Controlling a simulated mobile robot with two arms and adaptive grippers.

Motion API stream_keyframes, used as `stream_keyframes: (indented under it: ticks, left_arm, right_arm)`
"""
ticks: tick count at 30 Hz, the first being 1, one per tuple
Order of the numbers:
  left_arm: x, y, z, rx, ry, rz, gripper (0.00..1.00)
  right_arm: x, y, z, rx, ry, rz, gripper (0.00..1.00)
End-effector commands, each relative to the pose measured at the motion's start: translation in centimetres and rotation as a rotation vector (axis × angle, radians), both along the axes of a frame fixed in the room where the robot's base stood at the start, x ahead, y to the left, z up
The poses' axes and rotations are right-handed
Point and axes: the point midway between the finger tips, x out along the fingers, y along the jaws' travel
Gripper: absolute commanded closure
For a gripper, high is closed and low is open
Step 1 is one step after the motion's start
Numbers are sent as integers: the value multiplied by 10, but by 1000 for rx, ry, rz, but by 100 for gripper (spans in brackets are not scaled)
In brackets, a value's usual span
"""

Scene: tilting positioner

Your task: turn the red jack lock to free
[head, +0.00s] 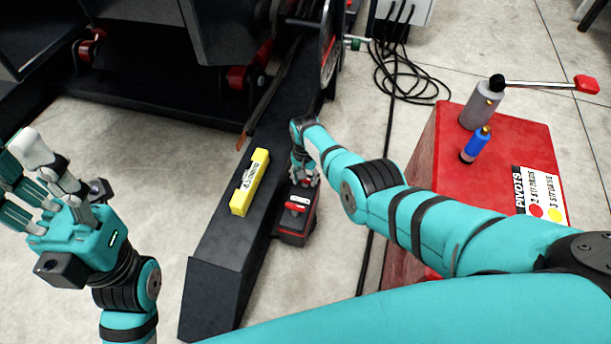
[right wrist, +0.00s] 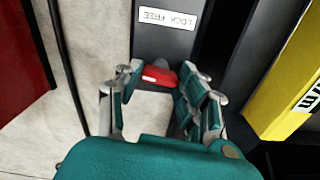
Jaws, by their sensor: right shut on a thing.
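The red jack lock (right wrist: 158,76) shows between the fingertips of my right gripper (right wrist: 155,82) in the right wrist view, and the fingers are shut on it. A white label reading LOCK FREE (right wrist: 168,18) is on the dark jack face just past it. In the head view my right gripper (head: 304,178) reaches down onto the far end of the dark jack (head: 293,232), which has red parts on its top. The hand hides part of the jack there. My left gripper (head: 45,190) is at the left with its fingers spread, empty and away from the jack.
A yellow block (head: 250,182) lies on the black beam (head: 222,268) left of the jack. Black cables (head: 408,85) lie on the floor behind. A dark machine frame fills the back left.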

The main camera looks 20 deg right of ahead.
Motion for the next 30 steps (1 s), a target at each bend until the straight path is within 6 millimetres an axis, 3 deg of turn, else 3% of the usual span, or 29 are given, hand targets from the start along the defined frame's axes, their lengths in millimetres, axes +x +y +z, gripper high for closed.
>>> stream_keyframes:
  ticks: [10, 26, 27, 30]
  left_arm:
    - [0, -1, 0, 9, 1, -2, 60]
    - [0, 0, -1, 6, 4, -1, 60]
    - [0, 0, -1, 5, 5, 0, 60]
    - [0, 0, -1, 2, 5, 0, 60]
  right_arm:
    - [-1, 1, -1, 2, 2, 136, 94]
    - [-1, 1, -1, 2, 2, 160, 94]
    - [-1, 1, -1, 1, 3, 160, 59]
    - [-1, 1, -1, 1, 3, 159, 46]
